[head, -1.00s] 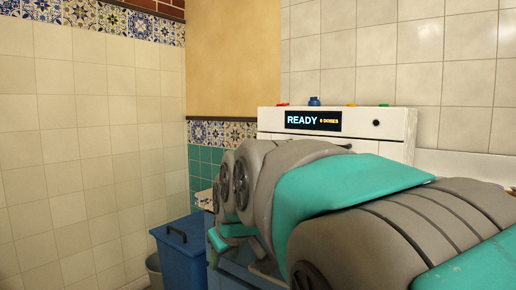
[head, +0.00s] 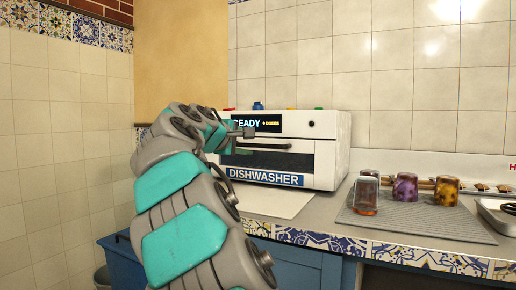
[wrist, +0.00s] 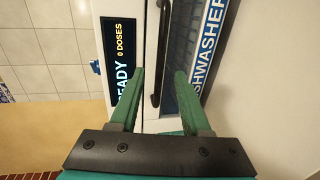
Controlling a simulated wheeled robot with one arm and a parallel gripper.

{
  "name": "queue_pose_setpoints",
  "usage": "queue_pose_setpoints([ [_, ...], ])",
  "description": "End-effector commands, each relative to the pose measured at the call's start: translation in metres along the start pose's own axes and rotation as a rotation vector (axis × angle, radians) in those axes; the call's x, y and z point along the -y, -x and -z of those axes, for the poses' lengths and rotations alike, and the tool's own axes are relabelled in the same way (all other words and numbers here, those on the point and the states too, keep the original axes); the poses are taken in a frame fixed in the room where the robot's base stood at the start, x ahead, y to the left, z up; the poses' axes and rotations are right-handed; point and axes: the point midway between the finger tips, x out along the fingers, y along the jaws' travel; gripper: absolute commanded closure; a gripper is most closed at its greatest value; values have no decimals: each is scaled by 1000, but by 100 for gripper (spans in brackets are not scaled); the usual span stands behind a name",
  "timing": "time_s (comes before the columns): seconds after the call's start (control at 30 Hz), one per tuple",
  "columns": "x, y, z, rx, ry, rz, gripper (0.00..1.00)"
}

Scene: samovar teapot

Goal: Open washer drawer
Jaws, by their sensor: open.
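The washer is a white countertop dishwasher (head: 330,148) with a lit READY display and a blue DISHWASHER label. Its front, with a dark window, looks closed. A dark bar handle (head: 268,147) runs across the front below the display. In the wrist view the front is turned sideways, and the handle (wrist: 157,75) runs upright between display and label. My gripper (wrist: 158,70) is open and empty, with its green fingers on either side of the handle in the picture. I cannot tell whether the fingers reach around it. In the head view my arm hides the dishwasher's left part.
Patterned cups (head: 446,191) and a glass (head: 366,193) stand on a grey ribbed mat (head: 420,222) right of the dishwasher. A metal tray (head: 497,212) sits at the right edge. Blue cabinets (head: 290,262) are below the counter. A tiled wall stands behind.

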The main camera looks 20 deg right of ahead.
Motion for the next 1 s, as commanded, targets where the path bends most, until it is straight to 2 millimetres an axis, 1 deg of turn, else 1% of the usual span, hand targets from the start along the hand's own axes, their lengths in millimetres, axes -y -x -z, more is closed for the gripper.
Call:
queue_pose_setpoints([
  [0.17, 1, -16, 0, 1, -1, 3, 53],
  [0.4, 2, -51, 0, -1, 0, 4, 53],
  [0.6, 1, -71, 0, -2, -2, 2, 53],
  [0.7, 1, -74, 0, -1, -2, 3, 53],
  [0.9, 1, -75, 0, -1, -2, 2, 53],
  [0.93, 1, -75, 0, -2, -2, 2, 54],
  [1.0, 1, -75, 0, -2, -2, 2, 62],
])
